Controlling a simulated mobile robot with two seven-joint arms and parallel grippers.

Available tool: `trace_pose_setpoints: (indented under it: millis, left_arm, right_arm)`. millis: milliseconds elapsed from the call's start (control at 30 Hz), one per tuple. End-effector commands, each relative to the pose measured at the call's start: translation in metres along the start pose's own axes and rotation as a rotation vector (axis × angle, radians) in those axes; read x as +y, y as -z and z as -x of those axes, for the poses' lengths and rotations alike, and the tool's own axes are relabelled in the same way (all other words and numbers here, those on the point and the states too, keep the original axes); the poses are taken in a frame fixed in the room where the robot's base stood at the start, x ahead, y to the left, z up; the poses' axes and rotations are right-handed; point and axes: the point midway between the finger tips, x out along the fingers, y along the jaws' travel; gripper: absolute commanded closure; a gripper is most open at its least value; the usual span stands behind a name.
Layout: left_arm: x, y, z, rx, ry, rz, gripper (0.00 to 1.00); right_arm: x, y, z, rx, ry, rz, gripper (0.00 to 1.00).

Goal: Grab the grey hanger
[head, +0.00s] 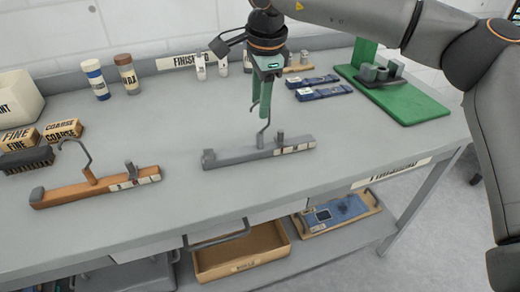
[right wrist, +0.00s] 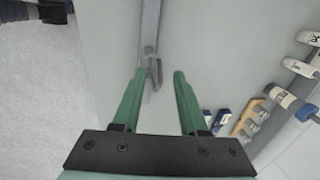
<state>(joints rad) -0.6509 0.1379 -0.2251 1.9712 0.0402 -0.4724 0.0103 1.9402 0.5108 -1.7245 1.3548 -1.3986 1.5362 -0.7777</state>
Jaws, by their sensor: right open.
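The grey hanger (head: 235,156) lies on the grey workbench (head: 180,125), its metal hook rising from the middle of its bar. My right gripper (head: 261,113) points down above it with green fingers, open. In the head view the fingertips are level with the top of the hook and partly cover it. In the right wrist view the hanger's bar (right wrist: 150,25) runs away from the top, and the hook (right wrist: 155,72) shows between the fingers (right wrist: 160,74), nearer the left one. I see no grip on it. My left gripper is not in view.
An orange-brown hanger (head: 75,194) with a hook lies to the left. Behind it are labelled blocks (head: 62,129), a brush (head: 27,160) and two bottles (head: 96,80). Blue packs (head: 318,92) and a green stand (head: 412,106) are at the right. Open bench surrounds the grey hanger.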

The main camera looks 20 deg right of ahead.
Motion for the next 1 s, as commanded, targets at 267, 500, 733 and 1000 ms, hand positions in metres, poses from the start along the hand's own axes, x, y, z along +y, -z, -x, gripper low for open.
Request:
trace_pose_setpoints:
  millis: [267,500,733,1000]
  left_arm:
    - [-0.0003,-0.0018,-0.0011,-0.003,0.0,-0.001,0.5]
    - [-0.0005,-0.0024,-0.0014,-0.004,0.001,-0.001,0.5]
    - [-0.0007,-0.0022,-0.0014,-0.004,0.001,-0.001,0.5]
    - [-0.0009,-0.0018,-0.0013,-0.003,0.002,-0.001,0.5]
  right_arm:
    - [0.0,0.0,-0.0044,0.0,0.001,0.0,0.57]
    - [-0.0001,0.0,-0.0041,0.0,0.001,0.0,0.83]
    - [-0.0001,0.0,-0.0039,0.0,0.002,0.0,1.0]
    - [-0.0001,0.0001,-0.0039,0.0,0.001,0.0,1.0]
